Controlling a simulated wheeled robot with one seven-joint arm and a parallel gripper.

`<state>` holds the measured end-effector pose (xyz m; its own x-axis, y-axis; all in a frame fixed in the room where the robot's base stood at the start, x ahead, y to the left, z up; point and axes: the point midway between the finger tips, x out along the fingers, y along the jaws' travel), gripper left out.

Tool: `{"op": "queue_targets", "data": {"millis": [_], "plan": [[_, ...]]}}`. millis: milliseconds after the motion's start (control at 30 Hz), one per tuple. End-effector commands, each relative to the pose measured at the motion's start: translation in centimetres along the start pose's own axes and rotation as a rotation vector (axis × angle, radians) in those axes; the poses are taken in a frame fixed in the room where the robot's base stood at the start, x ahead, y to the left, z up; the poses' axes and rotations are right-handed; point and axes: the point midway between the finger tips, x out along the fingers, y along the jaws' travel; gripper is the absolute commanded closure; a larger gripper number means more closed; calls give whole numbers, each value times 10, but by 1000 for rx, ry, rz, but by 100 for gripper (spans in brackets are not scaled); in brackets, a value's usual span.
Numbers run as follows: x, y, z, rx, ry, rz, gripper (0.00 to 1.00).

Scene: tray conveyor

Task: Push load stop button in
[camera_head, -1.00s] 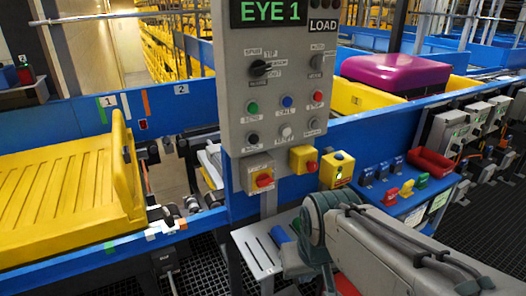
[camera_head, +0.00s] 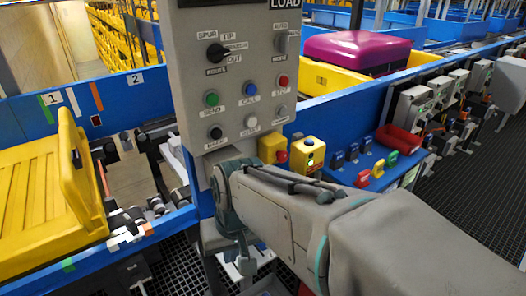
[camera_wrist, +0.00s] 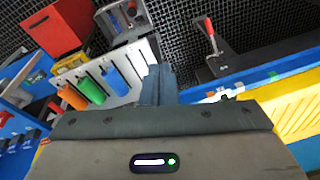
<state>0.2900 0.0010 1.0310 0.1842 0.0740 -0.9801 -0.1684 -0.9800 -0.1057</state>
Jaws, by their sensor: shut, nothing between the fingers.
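The load stop button (camera_head: 283,81) is the red round button labelled STOP on the grey control panel (camera_head: 190,65), under the LOAD label at its right side. The button is in clear sight, with nothing touching it. My arm reaches across in front of the panel's lower edge, with its wrist part below and left of the button. My gripper (camera_wrist: 158,82) shows in the wrist view with its dark fingers together and nothing between them. It is over the area of a white rack, away from the panel face. In the head view its fingertips cannot be made out.
Other buttons sit close by: blue CALL (camera_head: 250,89), white (camera_head: 251,123) and green (camera_head: 212,99). A yellow box with a red knob (camera_head: 272,150) and another yellow box (camera_head: 308,153) are below. Orange (camera_wrist: 73,98), green (camera_wrist: 91,89) and blue (camera_wrist: 115,79) tubes lie in the rack.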

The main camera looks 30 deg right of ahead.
Motion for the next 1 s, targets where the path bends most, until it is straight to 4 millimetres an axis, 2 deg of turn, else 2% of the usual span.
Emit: {"op": "queue_targets", "data": {"millis": [100,233,367,467,567,700,800,900,1000], "plan": [[18,8,0,307,-114,-113,100],[31,14,-11,706,-237,-293,100],[36,28,-36,1092,-329,-508,100],[34,52,-62,1374,-373,-698,100],[31,89,-88,1635,-393,-914,100],[22,162,-113,1937,-367,-1243,100],[15,214,-117,2084,-322,-1459,100],[8,257,-114,2173,-269,-1631,100],[4,284,-110,2217,-229,-1742,100]]}}
